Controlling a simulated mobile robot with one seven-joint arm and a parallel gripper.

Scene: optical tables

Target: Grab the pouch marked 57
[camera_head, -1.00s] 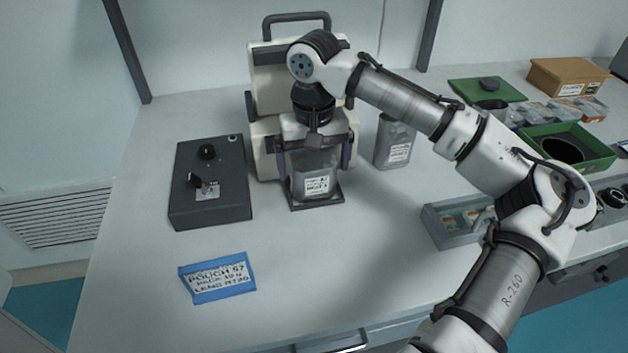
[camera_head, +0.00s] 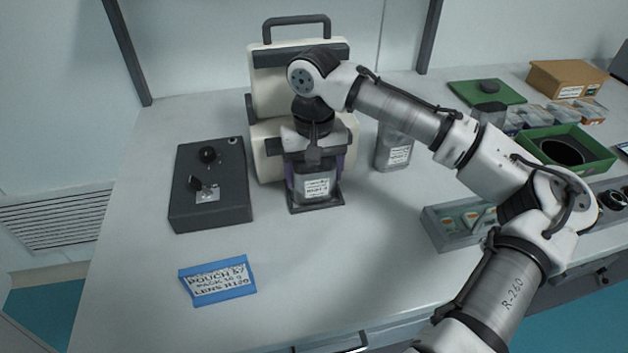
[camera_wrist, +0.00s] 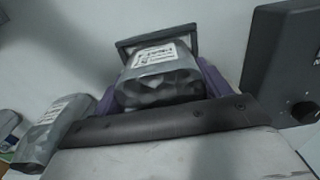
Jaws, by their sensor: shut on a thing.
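A grey pouch (camera_head: 313,186) with a white label stands upright on a dark square plate (camera_head: 318,209) in front of a cream case. Its label print is too small to read. My gripper (camera_head: 318,163) comes down from above, its purple-lined fingers closed against both sides of the pouch. In the wrist view the pouch (camera_wrist: 163,75) sits between the purple fingers. A second grey pouch (camera_head: 393,148) with a white label stands to the right; it also shows in the wrist view (camera_wrist: 52,127). A blue sign (camera_head: 217,281) reads "POUCH 57" on its top line.
A dark box with a knob and a switch (camera_head: 210,185) stands left of the plate. The cream case (camera_head: 282,85) is directly behind. A grey tray (camera_head: 462,229), green bin (camera_head: 568,149) and cardboard box (camera_head: 567,78) are at right. The table's front middle is clear.

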